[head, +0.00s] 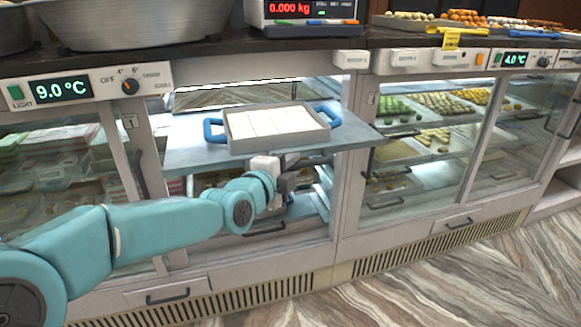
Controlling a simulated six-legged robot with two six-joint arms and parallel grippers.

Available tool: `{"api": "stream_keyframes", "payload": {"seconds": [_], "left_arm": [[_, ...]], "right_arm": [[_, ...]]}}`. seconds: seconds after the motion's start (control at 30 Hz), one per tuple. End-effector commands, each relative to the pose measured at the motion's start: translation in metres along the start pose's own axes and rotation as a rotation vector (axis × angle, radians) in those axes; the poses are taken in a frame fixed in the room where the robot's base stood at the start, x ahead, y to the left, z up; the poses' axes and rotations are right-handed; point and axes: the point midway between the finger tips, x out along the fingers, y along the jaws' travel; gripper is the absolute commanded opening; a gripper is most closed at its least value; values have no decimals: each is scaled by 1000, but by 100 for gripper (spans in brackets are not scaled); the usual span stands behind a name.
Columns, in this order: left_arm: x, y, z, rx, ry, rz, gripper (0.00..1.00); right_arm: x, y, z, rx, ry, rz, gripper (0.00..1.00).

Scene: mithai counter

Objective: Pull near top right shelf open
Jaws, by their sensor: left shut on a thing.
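The top shelf (190,155) of the open cabinet bay is a flat grey-blue board. It sticks out past the cabinet's front frame. A grey tray (278,141) with blue side handles and white slabs inside sits on it. My left gripper (290,168) is at the middle of the shelf's front edge, just below the tray. It is shut on the shelf's front pull, which its fingers mostly hide. My right gripper is out of view.
Glass-fronted bays with sweets stand at left and right (425,125). A lower shelf handle (265,230) shows under my gripper. The dark countertop (220,50) above carries a metal bowl (130,22) and a scale (305,12). The floor (470,280) in front is clear.

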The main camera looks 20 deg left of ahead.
Motion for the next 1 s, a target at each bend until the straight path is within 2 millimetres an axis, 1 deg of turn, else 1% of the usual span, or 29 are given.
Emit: {"api": "stream_keyframes", "payload": {"seconds": [0.03,0.07,0.1,0.13,0.43,0.57,0.67,0.9,1.0], "left_arm": [[0,0,0,0,-1,-1,0],[0,0,0,0,-1,-1,25],[0,0,0,0,-1,-1,38],[0,0,0,0,-1,-1,41],[-3,0,-1,1,-1,-2,41],[-18,-1,-2,1,-1,-3,41],[-40,-1,-2,1,-1,-4,41],[-106,-1,-1,1,-2,-6,41],[-129,-1,-1,0,-2,-5,41]], "right_arm": [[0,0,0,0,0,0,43],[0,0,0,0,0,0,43],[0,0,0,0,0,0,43],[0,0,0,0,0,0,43],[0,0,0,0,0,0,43],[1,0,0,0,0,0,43],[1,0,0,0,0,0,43],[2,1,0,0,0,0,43],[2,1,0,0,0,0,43]]}}
